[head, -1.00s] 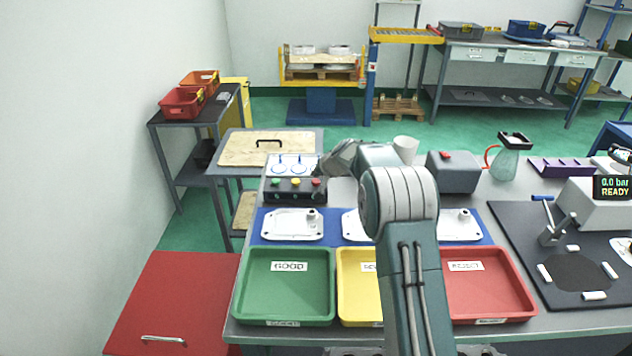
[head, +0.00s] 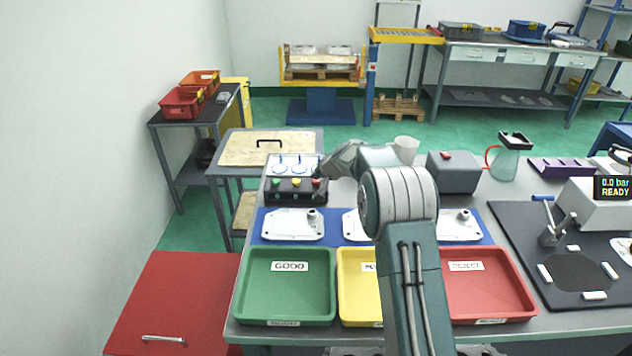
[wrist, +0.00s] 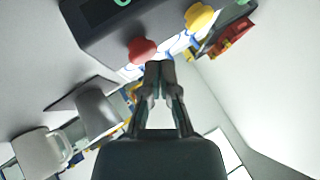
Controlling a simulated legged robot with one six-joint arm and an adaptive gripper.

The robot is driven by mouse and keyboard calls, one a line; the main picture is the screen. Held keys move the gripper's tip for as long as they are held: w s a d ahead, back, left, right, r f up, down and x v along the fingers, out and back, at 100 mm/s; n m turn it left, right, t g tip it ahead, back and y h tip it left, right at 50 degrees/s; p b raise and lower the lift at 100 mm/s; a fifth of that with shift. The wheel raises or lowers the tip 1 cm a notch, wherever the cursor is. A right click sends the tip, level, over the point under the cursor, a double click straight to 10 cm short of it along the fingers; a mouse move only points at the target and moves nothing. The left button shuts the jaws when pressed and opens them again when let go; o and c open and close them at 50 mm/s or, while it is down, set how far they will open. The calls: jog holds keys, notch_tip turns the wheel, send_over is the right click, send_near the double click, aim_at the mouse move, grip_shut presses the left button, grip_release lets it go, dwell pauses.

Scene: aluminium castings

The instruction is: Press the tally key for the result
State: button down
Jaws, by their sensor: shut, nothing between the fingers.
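The dark tally box (head: 296,191) stands at the back left of the bench, behind the blue mat. On its top are a green key (head: 276,182), a yellow key (head: 296,182) and a red key (head: 316,182). In the wrist view, the red key (wrist: 142,49) and yellow key (wrist: 199,17) show, with part of a green-lit display at the top edge. My gripper (wrist: 158,72) is shut and empty, its fingertips close beside the red key. Whether they touch it, I cannot tell. In the head view my gripper (head: 324,175) is small and partly hidden by my wrist.
In front of the box lie white castings (head: 292,224) on a blue mat (head: 333,230). A green GOOD tray (head: 285,311), a yellow tray (head: 358,312) and a red REJECT tray (head: 490,308) line the front edge. A grey box with a red button (head: 453,176) stands to the right.

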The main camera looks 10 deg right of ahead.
aim_at(317, 181)
jog(key=shift+f, duration=0.55)
dwell(0.7)
dwell(0.3)
jog(key=shift+r, duration=0.95)
jog(key=shift+r, duration=2.55)
